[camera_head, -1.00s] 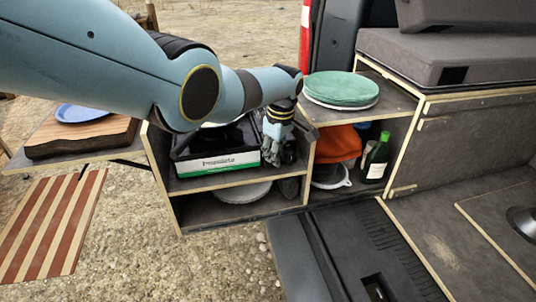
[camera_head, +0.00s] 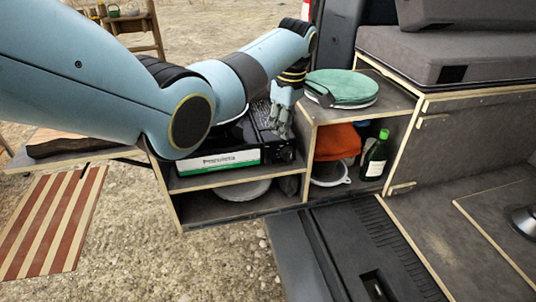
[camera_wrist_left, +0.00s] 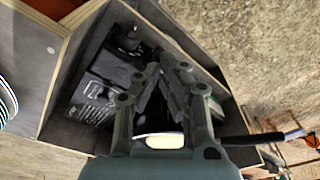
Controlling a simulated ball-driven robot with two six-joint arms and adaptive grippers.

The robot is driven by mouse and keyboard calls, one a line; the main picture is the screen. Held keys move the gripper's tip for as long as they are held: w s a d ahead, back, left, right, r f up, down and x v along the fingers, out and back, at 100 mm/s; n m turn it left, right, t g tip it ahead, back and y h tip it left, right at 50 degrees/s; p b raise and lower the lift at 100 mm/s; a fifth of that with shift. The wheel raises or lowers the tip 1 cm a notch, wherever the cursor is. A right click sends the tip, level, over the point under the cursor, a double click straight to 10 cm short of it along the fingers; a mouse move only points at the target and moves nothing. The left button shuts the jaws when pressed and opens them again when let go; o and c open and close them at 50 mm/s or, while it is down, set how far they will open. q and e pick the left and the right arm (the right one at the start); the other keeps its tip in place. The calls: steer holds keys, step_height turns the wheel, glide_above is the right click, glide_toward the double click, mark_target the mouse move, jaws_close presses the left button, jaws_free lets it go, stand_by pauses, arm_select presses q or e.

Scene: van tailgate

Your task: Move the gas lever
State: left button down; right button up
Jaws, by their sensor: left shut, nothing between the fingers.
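A black appliance, seemingly a gas stove (camera_head: 279,153), sits in the upper compartment of the wooden shelf unit. In the left wrist view its dark panel (camera_wrist_left: 92,88) shows left of the fingers, with small pale markings. I cannot make out the gas lever for certain; it is too small or hidden by the fingers. My left gripper (camera_head: 282,131) points down over the right part of the appliance, near the compartment's right wall. Its fingers, seen close in the left wrist view (camera_wrist_left: 163,72), are shut and empty. I cannot tell whether they touch the appliance. My right gripper is not in view.
A white and green box (camera_head: 218,162) stands at the compartment's front. A green round lid or plate stack (camera_head: 342,88) lies on the shelf top to the right. Below it are an orange cloth (camera_head: 336,142) and a green bottle (camera_head: 375,158). A grey cushion (camera_head: 450,60) is at right.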

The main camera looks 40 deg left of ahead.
arm_select(q)
steer(key=shift+d+r, duration=0.2)
steer(key=shift+r, duration=1.35)
